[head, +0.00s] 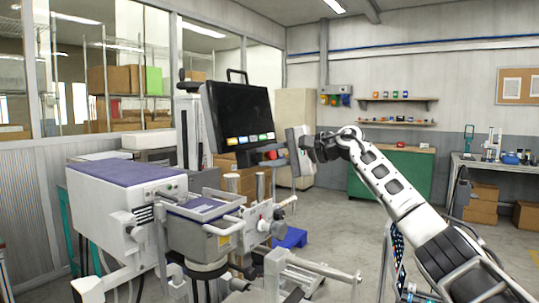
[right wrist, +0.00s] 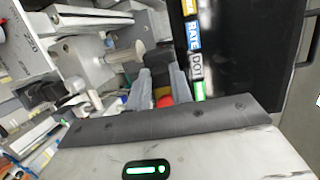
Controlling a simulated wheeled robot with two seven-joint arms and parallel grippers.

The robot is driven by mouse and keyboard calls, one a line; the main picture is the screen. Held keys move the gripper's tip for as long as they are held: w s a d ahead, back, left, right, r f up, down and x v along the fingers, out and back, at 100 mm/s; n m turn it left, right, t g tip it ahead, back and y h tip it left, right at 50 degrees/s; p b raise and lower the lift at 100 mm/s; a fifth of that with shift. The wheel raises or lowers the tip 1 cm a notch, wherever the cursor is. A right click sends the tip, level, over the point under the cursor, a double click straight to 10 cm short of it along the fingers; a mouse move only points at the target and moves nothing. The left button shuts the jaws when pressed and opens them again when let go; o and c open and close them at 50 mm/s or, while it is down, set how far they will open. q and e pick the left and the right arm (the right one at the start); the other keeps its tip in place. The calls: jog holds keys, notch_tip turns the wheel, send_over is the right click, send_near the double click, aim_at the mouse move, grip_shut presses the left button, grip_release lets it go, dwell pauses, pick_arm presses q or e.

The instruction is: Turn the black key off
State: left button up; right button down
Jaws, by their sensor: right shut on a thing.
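My right gripper (head: 275,156) reaches in from the right to just below the lower right edge of a black monitor (head: 240,113). In the right wrist view the two grey fingers (right wrist: 161,75) are closed on a small black piece, which looks like the black key (right wrist: 158,60). The fingers hide part of it, so its turn angle cannot be told. In the head view the key is too small and covered to make out. My left gripper is not in view.
The monitor, with coloured labels (right wrist: 194,38) along its edge, stands close beside the fingers. A grey and white machine (head: 205,215) with knobs and rails fills the left and middle. A green cabinet (head: 375,178) stands behind. Grey floor is open at the right.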

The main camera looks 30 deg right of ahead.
dwell(0.5)
jog(key=c, duration=1.5)
grip_release()
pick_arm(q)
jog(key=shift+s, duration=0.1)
